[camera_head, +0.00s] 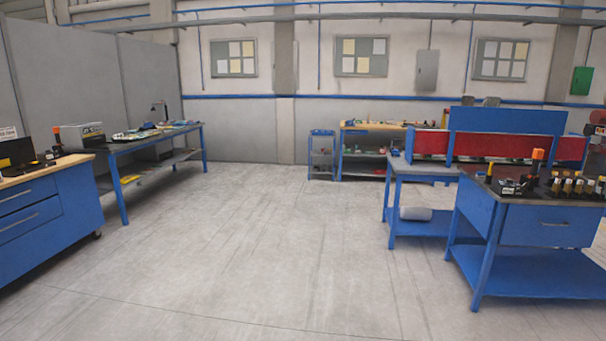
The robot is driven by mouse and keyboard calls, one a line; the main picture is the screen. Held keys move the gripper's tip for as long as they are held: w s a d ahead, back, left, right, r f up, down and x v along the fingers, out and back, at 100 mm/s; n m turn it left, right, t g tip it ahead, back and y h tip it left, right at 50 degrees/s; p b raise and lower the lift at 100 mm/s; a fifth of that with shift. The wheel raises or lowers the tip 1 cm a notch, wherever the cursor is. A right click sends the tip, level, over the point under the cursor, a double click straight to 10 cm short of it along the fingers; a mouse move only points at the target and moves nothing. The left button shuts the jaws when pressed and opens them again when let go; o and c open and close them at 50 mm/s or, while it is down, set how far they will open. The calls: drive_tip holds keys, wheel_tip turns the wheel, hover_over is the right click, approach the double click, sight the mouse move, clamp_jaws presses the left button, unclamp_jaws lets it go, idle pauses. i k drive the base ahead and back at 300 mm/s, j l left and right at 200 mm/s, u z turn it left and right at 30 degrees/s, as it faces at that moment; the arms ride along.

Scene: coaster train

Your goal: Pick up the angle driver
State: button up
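I cannot make out an angle driver for certain in this view. Small dark and orange tools (537,160) stand on the blue workbench at the right, too small to name surely. More small items (150,132) lie on the long bench at the left, and others sit on the far bench by the wall. My gripper does not show in the head view.
A blue drawer cabinet (45,208) stands at the near left, and a long blue-legged bench (122,148) is behind it. The blue workbench (540,230) is at the right. A small blue cart (321,155) stands by the back wall. The middle floor (260,230) is clear.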

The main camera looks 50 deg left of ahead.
sight(56, 130)
drive_tip(key=j+u, duration=0.35)
drive_tip(key=i+j+u, duration=0.15)
drive_tip(key=j+u, duration=0.2)
drive_tip(key=i+j+u, duration=0.2)
drive_tip(key=j+u, duration=0.2)
drive_tip(key=i+j+u, duration=0.2)
drive_tip(key=j+u, duration=0.15)
drive_tip(key=i+j+u, duration=0.9)
drive_tip(key=i+u, duration=0.15)
drive_tip(key=i, duration=0.2)
drive_tip(key=i+j+u, duration=0.1)
drive_tip(key=i+u, duration=0.25)
drive_tip(key=i, duration=2.5)
drive_tip(key=i+u, duration=0.1)
drive_tip(key=i, duration=0.5)
drive_tip(key=i+l+u, duration=0.1)
drive_tip(key=i, duration=0.45)
drive_tip(key=i+l+u, duration=0.1)
drive_tip(key=i, duration=0.5)
drive_tip(key=i+l+u, duration=0.1)
drive_tip(key=i+l, duration=0.2)
drive_tip(key=i, duration=0.25)
drive_tip(key=i+l+u, duration=0.35)
drive_tip(key=i, duration=0.2)
drive_tip(key=i+l+u, duration=0.35)
drive_tip(key=i+l, duration=0.15)
drive_tip(key=i+l+u, duration=0.35)
drive_tip(key=l, duration=0.4)
